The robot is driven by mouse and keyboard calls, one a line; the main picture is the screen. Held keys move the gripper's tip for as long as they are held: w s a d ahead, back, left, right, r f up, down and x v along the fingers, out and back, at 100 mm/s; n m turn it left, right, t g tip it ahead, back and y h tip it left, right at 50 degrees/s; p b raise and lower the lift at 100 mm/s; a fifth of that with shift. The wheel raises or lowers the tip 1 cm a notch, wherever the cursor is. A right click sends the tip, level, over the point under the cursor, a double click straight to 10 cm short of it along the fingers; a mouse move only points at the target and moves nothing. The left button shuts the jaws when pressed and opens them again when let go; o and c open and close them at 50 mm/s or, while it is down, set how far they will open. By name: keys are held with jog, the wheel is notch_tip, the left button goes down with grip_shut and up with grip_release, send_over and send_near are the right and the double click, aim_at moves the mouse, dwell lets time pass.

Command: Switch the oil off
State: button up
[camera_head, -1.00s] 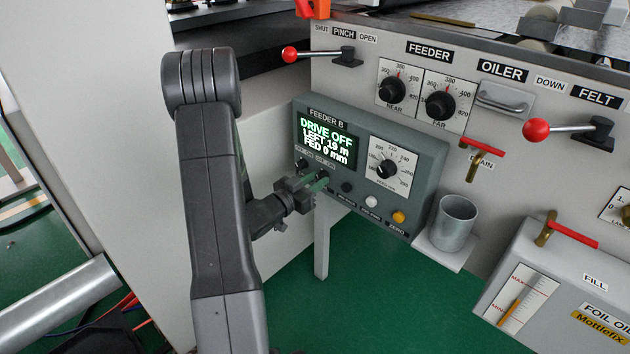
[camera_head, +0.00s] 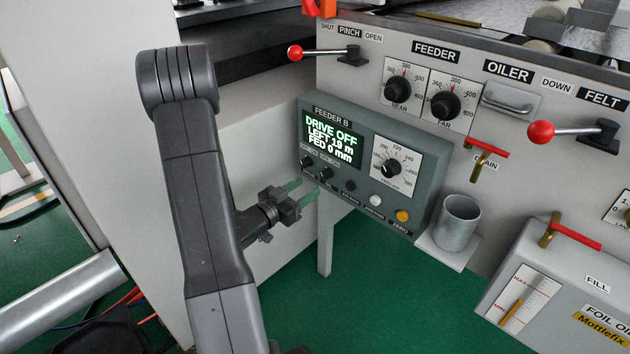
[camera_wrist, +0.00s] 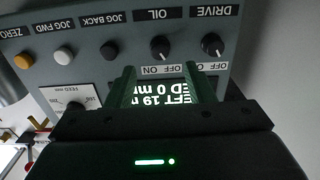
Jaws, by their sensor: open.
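In the wrist view the gripper (camera_wrist: 167,88) faces the panel, with the oil knob just beyond and between the fingers.
The similar drive knob (camera_wrist: 212,45) sits beside the oil knob. The jog back button (camera_wrist: 109,49) is on the other side. The lit display (camera_head: 331,140) reads DRIVE OFF. A metal cup (camera_head: 458,224) stands right of the panel. Space before the panel is free.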

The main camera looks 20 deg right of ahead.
aim_at(323, 177)
jog(key=v, duration=0.7)
jog(key=shift+a+p, duration=0.2)
jog(key=shift+p, duration=0.1)
jog(key=shift+d, duration=0.1)
jog(key=b+x, duration=0.1)
jog(key=x, duration=1.2)
jog(key=shift+w+d, duration=0.1)
jog(key=shift+d, duration=0.3)
